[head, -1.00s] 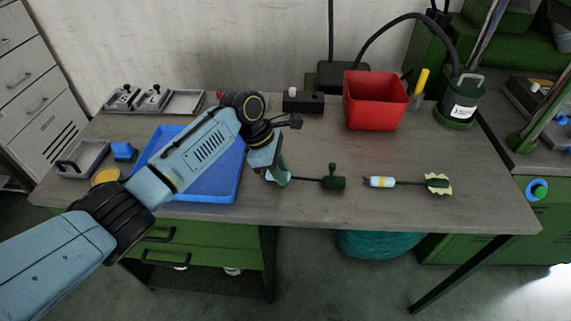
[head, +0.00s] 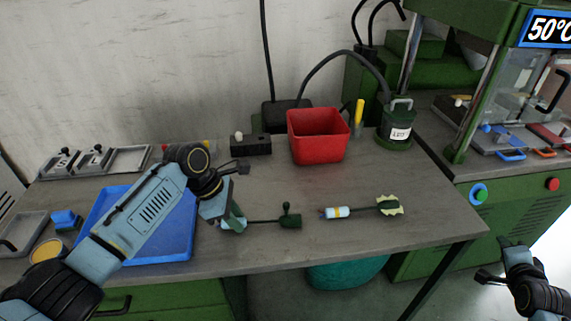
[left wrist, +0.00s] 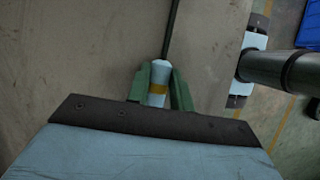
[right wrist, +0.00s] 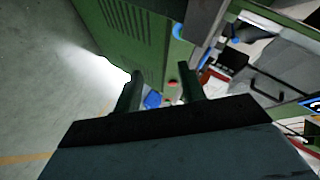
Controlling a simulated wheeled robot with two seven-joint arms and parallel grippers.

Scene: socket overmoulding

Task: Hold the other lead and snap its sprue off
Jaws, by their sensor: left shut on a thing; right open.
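My left gripper (head: 234,222) is shut on the white, yellow-banded end of one lead, which shows between its fingers in the left wrist view (left wrist: 158,82). That lead's dark cable runs right to a dark green moulded end (head: 290,219) with a knobbed stub standing up from it, close above the table. The other lead (head: 338,212) lies to the right, with a white, yellow-banded body and a dark green end (head: 389,206) edged in pale yellow flash. My right gripper (right wrist: 160,74) is open and empty, off the table's right side.
A red bin (head: 318,138) stands behind the leads. A blue tray (head: 178,250) lies under my left arm. A small black box (head: 250,146) and a dark green canister (head: 396,125) stand at the back. A green press bench (head: 440,200) is at the right. The table's front right is clear.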

